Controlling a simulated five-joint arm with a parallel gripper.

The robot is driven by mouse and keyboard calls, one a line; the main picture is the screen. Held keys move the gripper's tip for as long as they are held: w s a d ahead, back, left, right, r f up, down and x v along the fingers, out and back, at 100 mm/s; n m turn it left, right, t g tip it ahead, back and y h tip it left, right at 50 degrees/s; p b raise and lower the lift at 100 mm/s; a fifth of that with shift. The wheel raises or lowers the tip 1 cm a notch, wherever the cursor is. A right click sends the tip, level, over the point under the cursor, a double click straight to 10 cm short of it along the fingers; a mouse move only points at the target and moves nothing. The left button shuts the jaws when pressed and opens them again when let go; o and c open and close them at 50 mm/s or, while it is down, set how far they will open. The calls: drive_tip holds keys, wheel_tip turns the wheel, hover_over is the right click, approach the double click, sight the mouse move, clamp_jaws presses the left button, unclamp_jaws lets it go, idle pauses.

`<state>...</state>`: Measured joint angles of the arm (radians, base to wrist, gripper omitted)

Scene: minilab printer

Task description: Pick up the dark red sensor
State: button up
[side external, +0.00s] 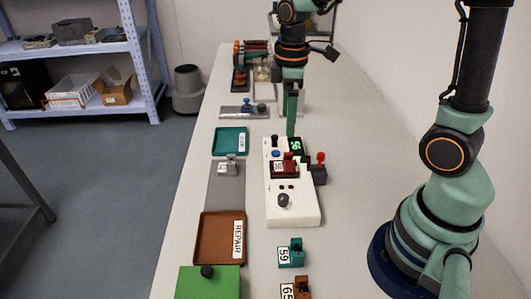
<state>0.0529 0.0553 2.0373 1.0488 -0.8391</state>
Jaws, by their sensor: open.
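The dark red sensor (285,168), with a small white label, sits on top of the white tester box (303,211), near the box's far end. A green lit display (296,146) is just behind it on the box. My gripper (291,132) points down with its green fingers over the far end of the box, close to the display. It is beyond the sensor and appears apart from it. The gripper is open and empty; the gap between its fingers is hard to see from this side.
A dark block with a red knob (320,170) adjoins the box on the right. A teal sensor (297,251) and a brown sensor (300,288) lie in front. A teal tray (230,151), grey part (228,168), brown REPAIR tray (205,240) and green box (208,285) line the left.

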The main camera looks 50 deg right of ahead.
sight(286, 155)
wheel_tip(286, 155, down, 12)
drive_tip(key=shift+s+a+r, duration=0.1)
clamp_jaws()
idle(0.6)
wheel_tip(286, 155, up, 20)
idle(0.6)
